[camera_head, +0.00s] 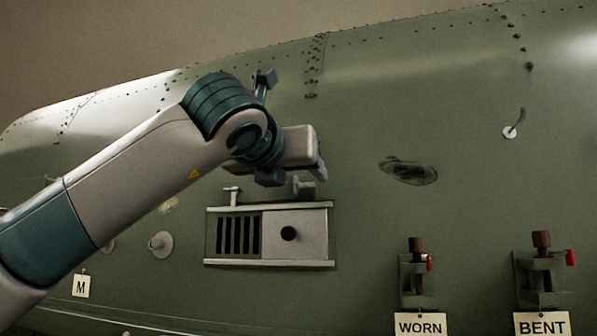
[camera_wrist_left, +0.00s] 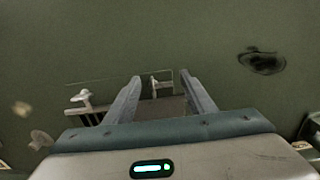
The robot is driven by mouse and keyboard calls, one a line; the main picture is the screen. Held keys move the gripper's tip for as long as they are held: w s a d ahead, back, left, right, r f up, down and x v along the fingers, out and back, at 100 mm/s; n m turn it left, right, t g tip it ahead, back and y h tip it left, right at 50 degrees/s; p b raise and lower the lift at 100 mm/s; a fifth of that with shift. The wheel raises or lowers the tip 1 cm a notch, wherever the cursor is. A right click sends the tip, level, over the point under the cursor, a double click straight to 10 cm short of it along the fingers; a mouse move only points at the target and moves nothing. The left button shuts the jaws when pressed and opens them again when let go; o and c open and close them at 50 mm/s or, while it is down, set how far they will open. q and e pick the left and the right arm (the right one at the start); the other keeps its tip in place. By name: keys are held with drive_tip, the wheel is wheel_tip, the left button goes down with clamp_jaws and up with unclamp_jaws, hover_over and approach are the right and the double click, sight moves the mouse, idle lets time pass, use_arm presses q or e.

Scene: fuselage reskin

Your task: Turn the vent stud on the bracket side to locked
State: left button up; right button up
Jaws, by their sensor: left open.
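The vent (camera_head: 268,260) is a framed panel on the green fuselage skin, with dark slots at its left and a plate with a black knob at its right. Two pale studs stand above its top rail. The left stud (camera_head: 232,195) shows a crosswise head and also shows in the left wrist view (camera_wrist_left: 82,97). The right stud (camera_head: 303,187), on the side of the brackets, is partly hidden by my gripper. My left gripper (camera_head: 297,175) is open just above it. In the left wrist view, this stud (camera_wrist_left: 154,86) appears between the open fingers, with no clear contact. Its turn position is unclear.
Two brackets with red parts stand at lower right, above tags reading WORN (camera_head: 420,324) and BENT (camera_head: 542,324). A dark scuffed patch (camera_head: 409,171) marks the skin right of my gripper. An M tag (camera_head: 81,286) and a round fitting (camera_head: 161,244) are at left.

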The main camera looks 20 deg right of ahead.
use_arm(q)
drive_tip(key=c, duration=1)
drive_tip(key=shift+c, duration=0.2)
use_arm(e)
drive_tip(key=shift+f, duration=0.15)
use_arm(q)
drive_tip(key=shift+s+d+f+m+b, duration=0.1)
drive_tip(key=shift+f+m+b, duration=0.2)
drive_tip(key=shift+m+b, duration=1)
drive_tip(key=m+b, duration=0.2)
drive_tip(key=m, duration=0.1)
drive_tip(key=shift+d+f, duration=0.1)
drive_tip(key=shift+f, duration=0.1)
drive_tip(key=shift+m, duration=0.8)
use_arm(e)
drive_tip(key=w+a+f+t, duration=0.1)
drive_tip(key=w+a, duration=0.3)
drive_tip(key=w, duration=0.6)
drive_tip(key=shift+w+f+t+y, duration=0.2)
drive_tip(key=shift+t+y, duration=0.2)
drive_tip(key=shift+t, duration=0.5)
use_arm(q)
drive_tip(key=o, duration=1)
drive_tip(key=shift+s, duration=0.1)
drive_tip(key=shift+o, duration=0.2)
use_arm(e)
drive_tip(key=shift+s, duration=0.1)
